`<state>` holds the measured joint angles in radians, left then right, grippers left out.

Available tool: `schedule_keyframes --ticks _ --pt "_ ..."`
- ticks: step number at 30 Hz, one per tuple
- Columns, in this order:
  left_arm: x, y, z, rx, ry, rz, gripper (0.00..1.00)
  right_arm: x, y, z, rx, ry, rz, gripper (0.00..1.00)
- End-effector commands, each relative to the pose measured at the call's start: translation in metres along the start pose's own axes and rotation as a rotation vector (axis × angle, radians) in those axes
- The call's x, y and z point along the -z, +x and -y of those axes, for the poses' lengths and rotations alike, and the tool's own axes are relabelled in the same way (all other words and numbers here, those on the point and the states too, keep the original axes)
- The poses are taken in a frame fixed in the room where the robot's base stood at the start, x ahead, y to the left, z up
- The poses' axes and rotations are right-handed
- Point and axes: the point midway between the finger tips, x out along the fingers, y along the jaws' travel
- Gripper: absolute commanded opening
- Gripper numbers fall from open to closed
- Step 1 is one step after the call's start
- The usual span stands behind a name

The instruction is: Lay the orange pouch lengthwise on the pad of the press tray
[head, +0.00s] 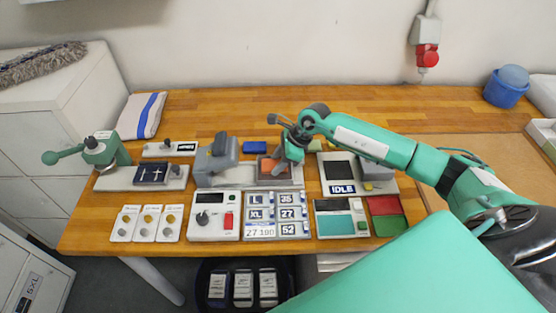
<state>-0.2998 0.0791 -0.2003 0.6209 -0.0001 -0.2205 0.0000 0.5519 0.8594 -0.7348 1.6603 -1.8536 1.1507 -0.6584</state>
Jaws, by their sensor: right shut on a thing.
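My right gripper (291,150) reaches in from the right, pointing down over a small grey tray (296,181) at the middle of the table. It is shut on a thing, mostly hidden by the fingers. An orange patch (267,168) shows at the fingers' left inside this tray; it looks like the orange pouch, but its outline and direction are unclear. A grey machine (216,158) stands just left of the tray. At the far left, a green lever device (104,153) stands by a plate with a dark marked pad (151,173). I cannot tell which is the press tray. My left gripper is out of view.
A white control box (214,230), size-label tiles (289,214) and a panel with a teal screen (334,225) line the front. A unit marked IDLE (342,189) is close right of the gripper. A blue block (255,147) lies behind. The table's back strip is largely clear.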

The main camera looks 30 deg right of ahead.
Motion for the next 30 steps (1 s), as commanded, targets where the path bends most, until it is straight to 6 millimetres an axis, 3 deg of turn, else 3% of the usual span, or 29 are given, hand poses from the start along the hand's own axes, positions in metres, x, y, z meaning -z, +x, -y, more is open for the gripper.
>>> schedule_keyframes --ticks 1,2,5,17,18,30 --pt "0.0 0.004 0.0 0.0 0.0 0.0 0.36 0.002 0.003 0.0 0.0 0.0 0.0 0.22" --pt "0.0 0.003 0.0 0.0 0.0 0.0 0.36 0.001 0.002 0.0 0.0 0.0 0.0 0.48" --pt "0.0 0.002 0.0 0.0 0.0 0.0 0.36 0.001 0.001 0.0 0.0 0.0 0.0 0.66" --pt "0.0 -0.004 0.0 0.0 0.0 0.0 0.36 -0.002 -0.004 0.0 0.0 0.0 0.0 0.66" --pt "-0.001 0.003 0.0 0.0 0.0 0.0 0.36 0.001 -0.006 0.001 0.002 0.0 0.0 0.66" --pt "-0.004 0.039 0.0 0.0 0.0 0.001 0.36 0.001 -0.087 0.001 0.004 -0.002 -0.001 0.66"
